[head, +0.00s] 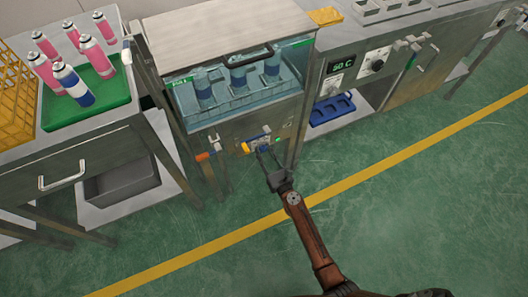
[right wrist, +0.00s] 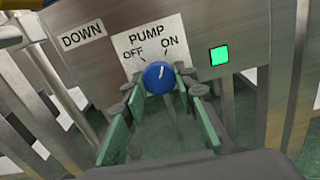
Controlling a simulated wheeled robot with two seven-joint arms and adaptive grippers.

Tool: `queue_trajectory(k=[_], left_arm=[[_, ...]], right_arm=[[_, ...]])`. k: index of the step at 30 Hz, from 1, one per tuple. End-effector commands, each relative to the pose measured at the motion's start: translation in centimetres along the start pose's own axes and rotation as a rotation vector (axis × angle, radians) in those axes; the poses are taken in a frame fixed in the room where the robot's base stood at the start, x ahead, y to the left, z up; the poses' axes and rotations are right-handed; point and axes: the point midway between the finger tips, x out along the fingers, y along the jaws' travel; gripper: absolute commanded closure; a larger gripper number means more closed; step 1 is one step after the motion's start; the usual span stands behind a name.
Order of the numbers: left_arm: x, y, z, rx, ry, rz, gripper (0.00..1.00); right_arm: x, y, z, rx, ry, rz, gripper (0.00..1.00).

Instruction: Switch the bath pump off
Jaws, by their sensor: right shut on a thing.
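The bath pump's blue knob (right wrist: 159,77) sits on a plate marked PUMP (right wrist: 146,38), with OFF at left and ON at right. Its white pointer line leans slightly right of straight up, toward the ON side. My right gripper (right wrist: 164,88) has its two green-padded fingers on either side of the knob and is shut on it. A square green lamp (right wrist: 219,56) beside the plate is lit. In the head view my right gripper (head: 265,152) reaches the front panel below the water bath (head: 240,85). My left gripper is not in view.
Left of the bath, a table holds a green tray (head: 112,98) with pink and blue cans, and a yellow crate (head: 12,125). A DOWN label (right wrist: 82,36) is left of the pump plate. Right is a counter with a 50 C display (head: 341,66). The green floor in front is clear.

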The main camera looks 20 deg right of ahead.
Motion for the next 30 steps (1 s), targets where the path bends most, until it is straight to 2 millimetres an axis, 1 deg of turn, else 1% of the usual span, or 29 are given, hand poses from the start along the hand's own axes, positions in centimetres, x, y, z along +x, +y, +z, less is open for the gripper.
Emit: queue_trajectory(k=[8,17,24,30], left_arm=[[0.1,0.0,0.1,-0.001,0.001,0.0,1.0],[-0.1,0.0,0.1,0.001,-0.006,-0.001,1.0],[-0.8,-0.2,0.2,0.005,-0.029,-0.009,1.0],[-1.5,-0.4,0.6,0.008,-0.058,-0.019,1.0]], right_arm=[[0.0,-0.1,-0.1,-0.165,0.001,0.0,0.98],[0.0,-0.2,0.0,-0.445,0.0,-0.001,0.98],[0.0,-0.2,0.1,-0.667,0.001,-0.001,0.98],[0.0,-0.2,0.1,-0.823,0.001,-0.001,0.98]])
